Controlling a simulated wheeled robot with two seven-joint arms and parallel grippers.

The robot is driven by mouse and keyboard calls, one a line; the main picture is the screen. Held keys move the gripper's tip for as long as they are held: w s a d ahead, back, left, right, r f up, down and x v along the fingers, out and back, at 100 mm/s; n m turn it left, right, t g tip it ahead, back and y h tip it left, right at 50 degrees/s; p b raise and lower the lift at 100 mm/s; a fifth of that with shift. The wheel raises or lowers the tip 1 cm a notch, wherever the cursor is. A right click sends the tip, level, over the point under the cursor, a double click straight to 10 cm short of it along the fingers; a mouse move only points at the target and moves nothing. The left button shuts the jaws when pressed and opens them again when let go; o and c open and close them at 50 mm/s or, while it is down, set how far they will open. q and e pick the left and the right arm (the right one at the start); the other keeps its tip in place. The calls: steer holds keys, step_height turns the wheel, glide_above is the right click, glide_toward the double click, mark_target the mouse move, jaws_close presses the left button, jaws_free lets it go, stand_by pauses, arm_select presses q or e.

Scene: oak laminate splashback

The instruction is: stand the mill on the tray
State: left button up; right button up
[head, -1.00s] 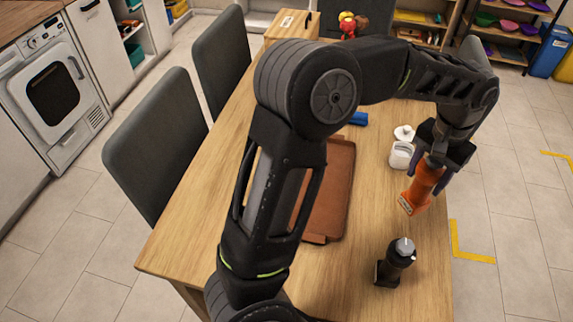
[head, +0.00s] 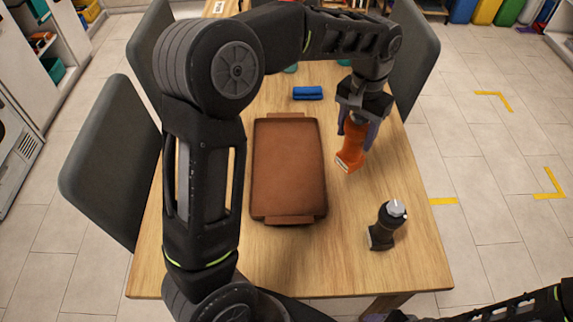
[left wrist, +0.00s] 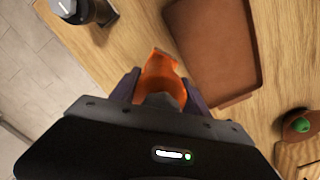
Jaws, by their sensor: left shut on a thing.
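My left gripper (head: 357,122) is shut on an orange mill (head: 351,148), which hangs tilted with a pale label near its lower end. In the left wrist view the orange mill (left wrist: 158,75) sits between the fingers. The brown tray (head: 288,170) lies empty on the table, left of the held mill; its edge also shows in the left wrist view (left wrist: 215,45). The mill is beside the tray, not over it. A dark mill-like object with a silver top (head: 385,226) stands nearer on the table. My right gripper (head: 385,317) barely shows at the bottom edge.
A blue object (head: 307,93) lies beyond the tray. A brown round thing with a green part (left wrist: 300,125) shows in the left wrist view. Grey chairs (head: 110,165) stand along the left side. Bare table (head: 300,260) lies in front of the tray.

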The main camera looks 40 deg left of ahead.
steer(key=shift+o, duration=1)
steer(key=shift+f+b, duration=0.45)
arm_select(q)
steer(key=s+a+m, duration=0.5)
steer(key=a+m, duration=0.1)
steer(key=m, duration=0.6)
steer(key=s+a+m+b, duration=0.1)
steer(key=s+a+m, duration=0.4)
steer(key=m, duration=0.7)
steer(key=shift+a+m, duration=0.3)
steer(key=shift+a, duration=0.15)
arm_select(e)
steer(key=shift+w+f, duration=0.15)
steer(key=shift+f, duration=0.25)
arm_select(q)
steer(key=shift+f, duration=0.15)
step_height(320, 180, down, 6)
arm_select(e)
steer(key=shift+r, duration=0.15)
arm_select(q)
steer(key=shift+f, duration=0.1)
step_height(320, 180, down, 4)
steer(key=shift+r+p, duration=0.2)
steer(key=shift+p, duration=0.15)
arm_select(e)
steer(key=shift+r, duration=0.1)
